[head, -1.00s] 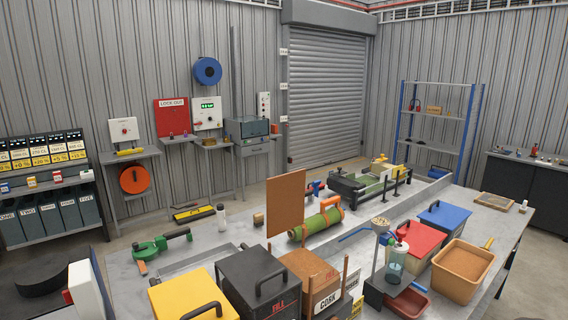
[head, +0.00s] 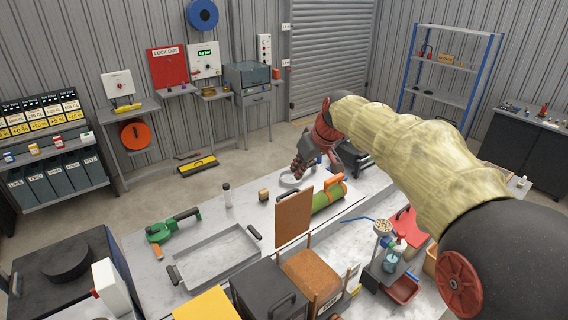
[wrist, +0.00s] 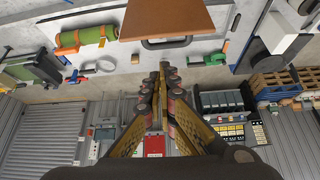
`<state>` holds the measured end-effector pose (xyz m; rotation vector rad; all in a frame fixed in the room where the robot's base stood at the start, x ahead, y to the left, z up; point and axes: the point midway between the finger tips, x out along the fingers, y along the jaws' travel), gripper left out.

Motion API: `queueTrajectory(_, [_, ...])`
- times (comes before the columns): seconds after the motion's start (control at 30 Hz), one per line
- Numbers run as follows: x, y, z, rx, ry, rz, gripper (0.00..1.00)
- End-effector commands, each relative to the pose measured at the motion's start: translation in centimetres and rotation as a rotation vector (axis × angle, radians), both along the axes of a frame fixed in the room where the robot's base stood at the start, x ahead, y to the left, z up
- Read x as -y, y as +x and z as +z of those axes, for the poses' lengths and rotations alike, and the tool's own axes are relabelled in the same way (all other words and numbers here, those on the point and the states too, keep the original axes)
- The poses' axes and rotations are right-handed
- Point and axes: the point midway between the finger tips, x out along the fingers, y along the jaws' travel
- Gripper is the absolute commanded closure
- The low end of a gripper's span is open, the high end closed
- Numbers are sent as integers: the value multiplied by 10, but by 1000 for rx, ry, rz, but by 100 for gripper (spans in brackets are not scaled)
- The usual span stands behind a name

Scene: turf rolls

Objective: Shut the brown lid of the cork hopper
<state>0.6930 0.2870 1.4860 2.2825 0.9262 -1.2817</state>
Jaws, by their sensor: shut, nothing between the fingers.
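The brown lid (head: 293,218) stands upright, open, at the back edge of the cork hopper (head: 320,272), a brown box on the bench. The lid also shows at the top of the wrist view (wrist: 165,18), beyond my fingertips. My gripper (head: 299,172) is shut and empty, above the far part of the bench and behind the lid as the head view sees it. Its closed fingers show in the wrist view (wrist: 163,72). I see no contact between fingers and lid. The hopper's body is out of the wrist view.
A black lidded box (head: 268,290) and a yellow one (head: 205,305) stand left of the hopper. A green roll with orange ends (head: 328,196) lies just right of the lid. A grey tray (head: 215,258) and a green tool (head: 172,226) lie to the left.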

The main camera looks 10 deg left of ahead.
Motion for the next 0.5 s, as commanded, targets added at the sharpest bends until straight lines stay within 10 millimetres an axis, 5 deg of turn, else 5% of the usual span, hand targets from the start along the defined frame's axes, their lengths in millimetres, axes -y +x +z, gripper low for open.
queueTrajectory(0.23, [-39, 26, 12, 9, 5, 69, 100])
queueTrajectory(0.5, [-51, 36, -11, 6, 4, 77, 100])
